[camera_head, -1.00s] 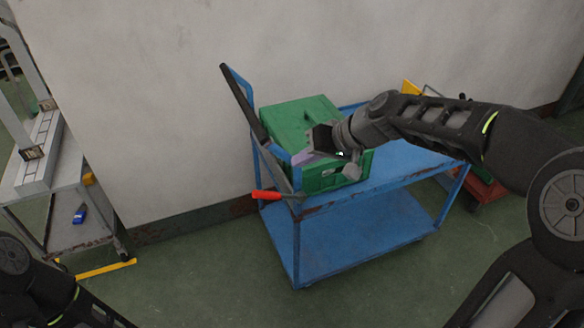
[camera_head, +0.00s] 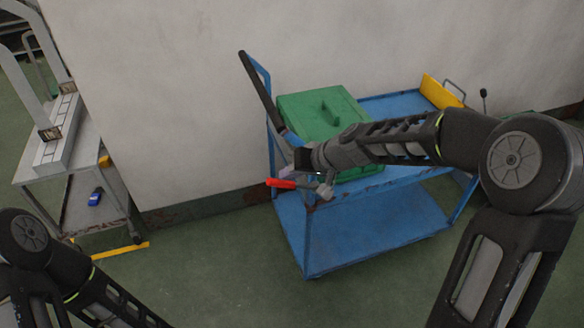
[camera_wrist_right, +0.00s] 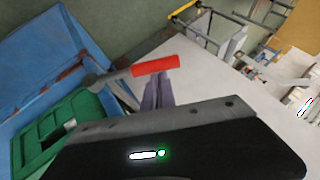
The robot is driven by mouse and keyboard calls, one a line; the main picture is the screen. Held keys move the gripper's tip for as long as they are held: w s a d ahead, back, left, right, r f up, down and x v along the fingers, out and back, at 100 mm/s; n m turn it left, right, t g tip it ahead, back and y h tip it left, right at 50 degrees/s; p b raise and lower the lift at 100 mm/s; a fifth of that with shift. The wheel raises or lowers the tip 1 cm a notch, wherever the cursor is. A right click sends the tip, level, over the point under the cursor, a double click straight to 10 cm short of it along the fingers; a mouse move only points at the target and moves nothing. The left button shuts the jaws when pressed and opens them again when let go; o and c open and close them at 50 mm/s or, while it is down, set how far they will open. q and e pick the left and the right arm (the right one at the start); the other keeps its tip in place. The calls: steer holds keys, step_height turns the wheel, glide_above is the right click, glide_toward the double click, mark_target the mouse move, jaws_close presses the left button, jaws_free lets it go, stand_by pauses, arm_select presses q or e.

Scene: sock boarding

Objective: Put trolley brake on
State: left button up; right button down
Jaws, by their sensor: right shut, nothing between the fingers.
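The blue trolley (camera_head: 345,240) stands by the wall, its push handle (camera_head: 258,88) at its left end. The red-gripped brake lever (camera_head: 281,183) sticks out to the left at that end, roughly level. It also shows in the right wrist view (camera_wrist_right: 155,65). My right gripper (camera_head: 288,171) is shut and empty, close beside the lever, just above it in the head view. In the right wrist view its pale purple fingers (camera_wrist_right: 158,90) appear right by the red grip; I cannot tell if they touch it. My left gripper is out of view.
A green lidded crate (camera_head: 310,108) sits on the trolley's top deck, partly behind my right arm. A yellow panel (camera_head: 441,92) stands at the far right end. A grey bench (camera_head: 85,205) with a blue object (camera_head: 95,198) is at left. The green floor in front is clear.

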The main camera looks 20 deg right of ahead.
mark_target(277, 185)
steer(key=shift+a, duration=0.1)
stand_by(0.3)
steer(key=shift+s+a+f+h+p, duration=0.1)
steer(key=shift+a+f+h+p, duration=0.35)
steer(key=shift+p, duration=0.65)
steer(key=shift+a+f+h+p, duration=0.25)
steer(key=shift+a+f+p, duration=0.4)
steer(key=shift+p, duration=1.2)
steer(key=shift+a+n, duration=0.1)
steer(key=shift+n, duration=0.2)
steer(key=h+p, duration=0.1)
steer(key=f+h+p, duration=0.1)
steer(key=p, duration=0.1)
steer(key=shift+a+n, duration=0.3)
steer(key=shift+a, duration=0.05)
steer(key=f+h+p, duration=0.1)
steer(key=p, duration=0.3)
steer(key=shift+a+f+n+h, duration=0.1)
steer(key=shift+a+n+h, duration=0.05)
steer(key=shift+n+h, duration=0.15)
step_height(277, 185, down, 8)
steer(key=h+b, duration=0.1)
steer(key=shift+a+r+n+h, duration=0.25)
steer(key=shift+a+n+h, duration=0.05)
steer(key=shift+h, duration=0.1)
